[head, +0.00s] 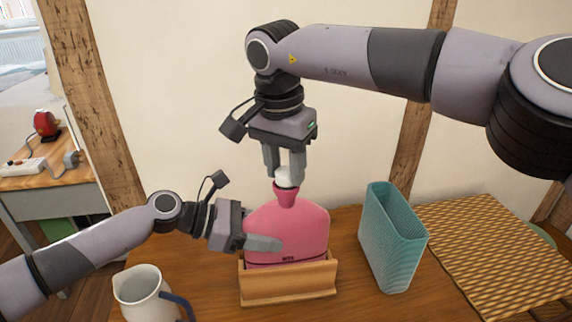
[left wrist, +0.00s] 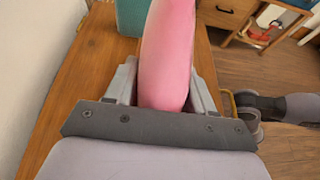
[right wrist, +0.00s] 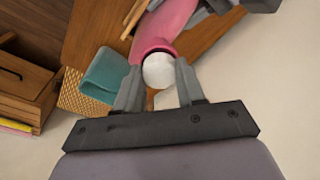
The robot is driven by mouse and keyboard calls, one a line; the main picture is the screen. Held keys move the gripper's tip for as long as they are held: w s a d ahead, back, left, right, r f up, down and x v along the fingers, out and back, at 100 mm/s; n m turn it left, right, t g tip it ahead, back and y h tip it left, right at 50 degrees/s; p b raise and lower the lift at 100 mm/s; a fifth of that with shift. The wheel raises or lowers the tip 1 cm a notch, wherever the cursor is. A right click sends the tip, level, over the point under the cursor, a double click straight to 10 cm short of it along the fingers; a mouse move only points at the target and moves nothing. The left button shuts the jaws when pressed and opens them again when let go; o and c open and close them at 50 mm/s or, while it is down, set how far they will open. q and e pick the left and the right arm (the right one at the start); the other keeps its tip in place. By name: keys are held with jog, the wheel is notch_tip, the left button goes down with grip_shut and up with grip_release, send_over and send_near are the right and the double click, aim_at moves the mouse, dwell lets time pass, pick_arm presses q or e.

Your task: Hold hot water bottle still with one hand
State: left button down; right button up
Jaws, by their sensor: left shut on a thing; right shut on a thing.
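The pink hot water bottle (head: 300,222) stands upright in a wooden holder (head: 288,288) on the table. My left gripper (head: 262,243) is shut on its body from the left side; the left wrist view shows the pink body (left wrist: 166,60) between the fingers. My right gripper (head: 285,172) points down from above and is shut on the white stopper (head: 286,178) at the bottle's neck. In the right wrist view the stopper (right wrist: 158,70) sits between the fingertips at the pink neck opening. I cannot tell how far it is screwed in.
A white jug (head: 140,292) with a dark blue handle stands at the front left, close to my left arm. A teal ribbed bin (head: 390,240) stands right of the holder. A woven mat (head: 490,245) lies at the right. The wall is close behind.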

jog(key=m, duration=0.5)
jog(key=shift+w+a, duration=0.1)
jog(key=shift+a, duration=0.1)
jog(key=m, duration=0.3)
jog(key=shift+m+g+h, duration=0.3)
jog(key=shift+m+g, duration=0.1)
jog(key=m, duration=0.3)
jog(key=shift+w+m, duration=0.1)
jog(key=shift+m, duration=0.3)
jog(key=m, duration=0.3)
jog(key=shift+w+d+g, duration=0.1)
jog(key=shift+d+g, duration=0.05)
jog(key=shift+g, duration=0.25)
jog(key=o, duration=1.3)
jog(key=r+n, duration=0.1)
jog(key=n, duration=0.1)
jog(key=r+n, duration=0.1)
jog(key=n, duration=0.1)
jog(key=shift+s, duration=0.2)
notch_tip(320, 180, up, 9)
jog(key=s+n+t+y, duration=0.1)
jog(key=s+n+t, duration=0.1)
jog(key=n, duration=1.5)
jog(key=shift+d+r+n, duration=0.15)
jog(key=shift+r+n, duration=0.05)
jog(key=shift+n, duration=0.1)
